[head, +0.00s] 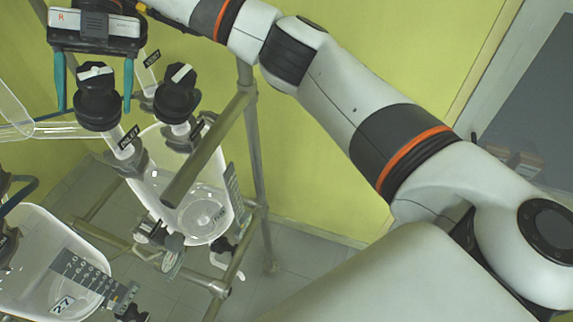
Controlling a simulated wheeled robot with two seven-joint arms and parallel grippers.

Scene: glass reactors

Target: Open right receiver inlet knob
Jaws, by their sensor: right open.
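The right receiver (205,205) is a clear glass vessel with two black knobs on top. Its inlet knob (98,112), on the stem labelled INLET, has a white bar on its top lying roughly across the picture. My right gripper (94,104) comes down from the top left. Its two teal fingers are open, one on each side of the inlet knob, with small gaps showing. The palm is above the knob. My left gripper is not in view.
A second black knob (177,101) with a slanted white bar stands close right of the right finger. A metal frame post (208,150) crosses in front of the receiver. Another glass vessel (35,265) is at lower left, and a glass tube (12,108) is at the left edge.

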